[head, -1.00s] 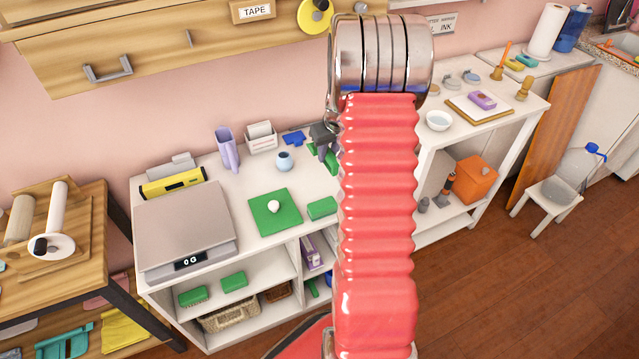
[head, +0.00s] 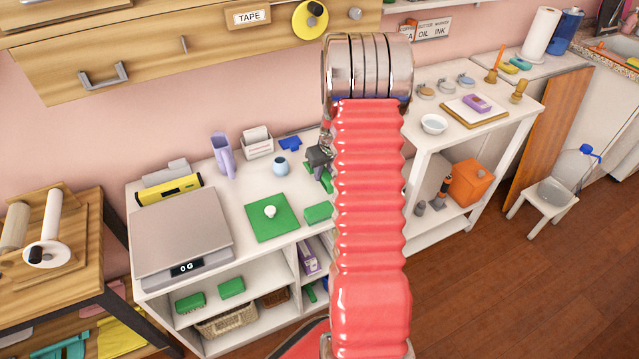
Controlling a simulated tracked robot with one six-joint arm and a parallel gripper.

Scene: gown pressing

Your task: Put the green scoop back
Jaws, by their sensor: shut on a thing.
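My gripper (head: 319,163) is above the right part of the white bench, beside my red sleeved arm, which covers part of it. A green piece (head: 325,181), which looks like the green scoop, is at its jaws, and the gripper is shut on it. Most of the scoop is hidden behind my arm, so its full shape and whether it touches the bench top cannot be told.
The white bench (head: 240,183) holds a scale (head: 180,225), a green board with a white knob (head: 272,226), a green block (head: 319,213), a light-blue pot (head: 280,166) and a purple jug (head: 223,155). A small white bowl (head: 433,124) stands right of my arm.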

